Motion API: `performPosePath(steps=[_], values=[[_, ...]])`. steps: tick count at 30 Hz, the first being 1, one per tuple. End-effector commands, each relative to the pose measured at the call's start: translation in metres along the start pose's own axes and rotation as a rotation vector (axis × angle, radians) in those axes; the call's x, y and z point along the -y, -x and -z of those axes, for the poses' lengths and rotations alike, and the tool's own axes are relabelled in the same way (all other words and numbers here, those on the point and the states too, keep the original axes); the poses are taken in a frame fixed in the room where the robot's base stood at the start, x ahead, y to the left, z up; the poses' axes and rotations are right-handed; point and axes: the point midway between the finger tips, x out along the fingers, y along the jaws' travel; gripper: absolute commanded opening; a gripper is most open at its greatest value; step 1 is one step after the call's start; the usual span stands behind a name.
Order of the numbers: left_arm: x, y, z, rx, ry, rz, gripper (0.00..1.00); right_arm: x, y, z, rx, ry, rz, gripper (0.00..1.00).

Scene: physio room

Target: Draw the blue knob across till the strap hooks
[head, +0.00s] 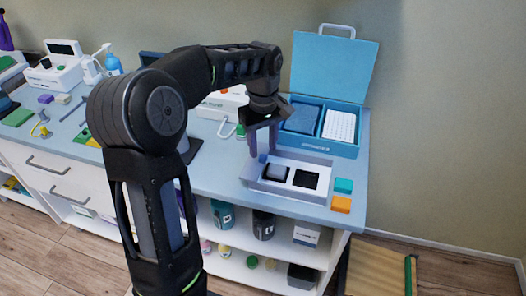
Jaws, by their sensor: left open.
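A small blue piece, which looks like the blue knob (263,158), shows at the left end of a pale lilac-white holder (316,196) on the counter. The holder has dark square recesses, one with a grey block in it. My left gripper (263,148) points down over the holder's left end. Its two fingers are apart, close around or just above the blue piece; I cannot tell whether they touch it. I cannot make out a strap or hook at this size. My right gripper is not in view.
An open blue case (343,148) with its lid up stands behind the holder. A teal block (343,185) and an orange block (341,204) lie at its right, near the counter edge. A white device (222,104) stands behind my left arm. Shelves below hold jars.

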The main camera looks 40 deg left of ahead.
Motion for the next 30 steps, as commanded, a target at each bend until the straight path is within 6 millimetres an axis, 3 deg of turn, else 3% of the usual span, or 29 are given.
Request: performPosePath(steps=[6, 16, 30], values=[[0.001, -0.026, 0.000, 0.002, 0.001, 0.002, 0.42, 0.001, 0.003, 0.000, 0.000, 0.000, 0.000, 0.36], [0.000, -0.030, 0.000, 0.000, 0.000, 0.000, 0.42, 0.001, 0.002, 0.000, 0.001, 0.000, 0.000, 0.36], [0.000, -0.030, 0.000, 0.000, 0.000, 0.000, 0.04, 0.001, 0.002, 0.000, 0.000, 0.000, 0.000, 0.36]])
